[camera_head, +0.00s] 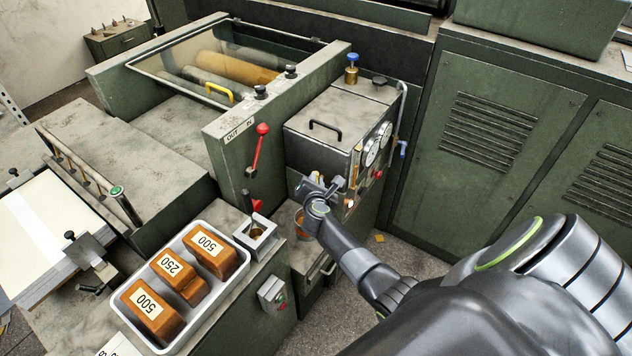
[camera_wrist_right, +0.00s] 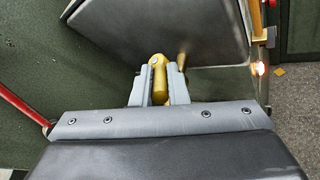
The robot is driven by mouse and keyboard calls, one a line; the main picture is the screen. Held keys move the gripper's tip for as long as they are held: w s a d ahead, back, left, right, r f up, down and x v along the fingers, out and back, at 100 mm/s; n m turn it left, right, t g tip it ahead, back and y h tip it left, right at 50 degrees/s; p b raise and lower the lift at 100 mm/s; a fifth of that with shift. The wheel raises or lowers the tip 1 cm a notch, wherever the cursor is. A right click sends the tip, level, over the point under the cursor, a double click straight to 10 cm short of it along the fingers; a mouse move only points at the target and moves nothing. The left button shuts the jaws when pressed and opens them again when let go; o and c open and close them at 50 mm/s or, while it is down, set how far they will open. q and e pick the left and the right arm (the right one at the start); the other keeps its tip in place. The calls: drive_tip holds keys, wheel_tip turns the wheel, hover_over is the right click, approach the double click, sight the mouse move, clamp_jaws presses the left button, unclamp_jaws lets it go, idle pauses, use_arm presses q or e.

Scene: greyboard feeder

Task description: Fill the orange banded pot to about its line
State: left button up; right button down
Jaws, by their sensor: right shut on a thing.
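My right gripper (camera_head: 322,188) is at the front of the green and grey machine box with the gauges. In the right wrist view, my right gripper (camera_wrist_right: 155,88) is shut on a brass tap handle (camera_wrist_right: 158,76). An orange pot (camera_head: 300,222) stands just below the gripper, on the low ledge in front of the box. The gripper and forearm hide part of it, and its line and fill level cannot be made out. The pot does not show in the right wrist view. My left gripper is not in view.
A white tray (camera_head: 243,284) with orange-brown blocks marked 500 and 250 stands at lower left. A metal holder (camera_head: 268,226) stands left of the pot. A red-knobbed lever (camera_head: 259,150) rises from the machine. Green cabinets (camera_head: 480,150) close off the right; floor lies between.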

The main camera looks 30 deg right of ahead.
drive_tip(key=n+y+p, duration=0.1)
drive_tip(key=d+n+t+y+p, duration=0.1)
drive_tip(key=y, duration=0.1)
drive_tip(key=n+y+p, duration=0.1)
drive_tip(key=shift+s+d+r+n+t+p, duration=0.2)
drive_tip(key=shift+s+d+n+t+p, duration=0.1)
drive_tip(key=shift+n+t, duration=0.1)
drive_tip(key=n+y, duration=0.1)
drive_tip(key=y+p, duration=0.1)
drive_tip(key=shift+d+f+n+y, duration=0.1)
drive_tip(key=shift+d+n+y, duration=0.2)
drive_tip(key=shift+n, duration=0.1)
drive_tip(key=n+y+b, duration=0.1)
drive_tip(key=y, duration=0.1)
drive_tip(key=d+n+y+b, duration=0.1)
drive_tip(key=n+y, duration=0.1)
drive_tip(key=n+y+b, duration=0.1)
drive_tip(key=n+y, duration=0.1)
drive_tip(key=shift+w+d+f+g+y, duration=0.15)
drive_tip(key=shift+w+d+g+y, duration=0.05)
drive_tip(key=shift+d+g+y, duration=0.1)
drive_tip(key=c, duration=1.4)
unclamp_jaws()
drive_tip(key=shift+c, duration=0.2)
